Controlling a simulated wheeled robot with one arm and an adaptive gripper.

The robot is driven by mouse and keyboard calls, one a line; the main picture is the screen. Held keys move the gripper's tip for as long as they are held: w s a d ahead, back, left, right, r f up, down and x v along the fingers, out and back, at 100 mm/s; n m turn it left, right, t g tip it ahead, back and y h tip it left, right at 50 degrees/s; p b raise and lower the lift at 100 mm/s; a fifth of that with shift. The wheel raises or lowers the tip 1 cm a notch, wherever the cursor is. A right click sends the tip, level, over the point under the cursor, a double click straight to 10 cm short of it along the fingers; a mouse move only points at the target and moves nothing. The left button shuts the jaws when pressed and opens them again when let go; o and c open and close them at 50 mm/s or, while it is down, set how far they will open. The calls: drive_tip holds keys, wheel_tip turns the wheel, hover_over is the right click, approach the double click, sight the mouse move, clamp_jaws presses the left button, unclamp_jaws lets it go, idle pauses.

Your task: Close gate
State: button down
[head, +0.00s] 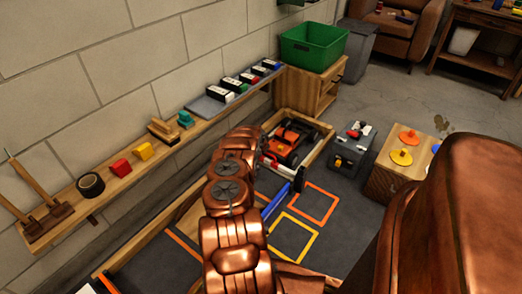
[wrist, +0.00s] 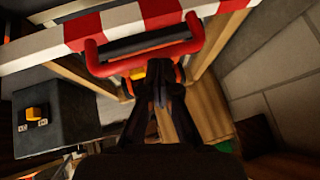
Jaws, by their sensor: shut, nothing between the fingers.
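In the wrist view a red and white striped gate bar (wrist: 120,22) runs across the top. A red U-shaped handle (wrist: 103,67) is fixed to it. My gripper (wrist: 168,68) is shut and empty, its dark fingertips at the handle's lower right; I cannot tell whether they touch it. In the head view my copper arm reaches toward the far end of the walled floor area and hides the gripper. A small red and white part (head: 268,160), perhaps of the gate, shows beside the arm, near an orange toy car (head: 290,140).
A wall shelf (head: 125,181) with tools and blocks runs along the left. A wooden cabinet (head: 305,93) with a green bin (head: 313,46) stands behind the car. A grey box (head: 350,148) and wooden block (head: 388,185) stand right. Dark floor with coloured squares lies in front.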

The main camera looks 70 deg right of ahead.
idle(0.4)
drive_tip(key=r, duration=0.2)
drive_tip(key=r+p, duration=0.1)
drive_tip(key=r, duration=0.2)
drive_tip(key=shift+d, duration=0.2)
drive_tip(key=w+p+v, duration=0.1)
drive_tip(key=p+v, duration=0.2)
drive_tip(key=v, duration=0.5)
drive_tip(key=shift+w+r+p, duration=0.3)
drive_tip(key=shift+r, duration=0.1)
drive_tip(key=shift+a, duration=0.15)
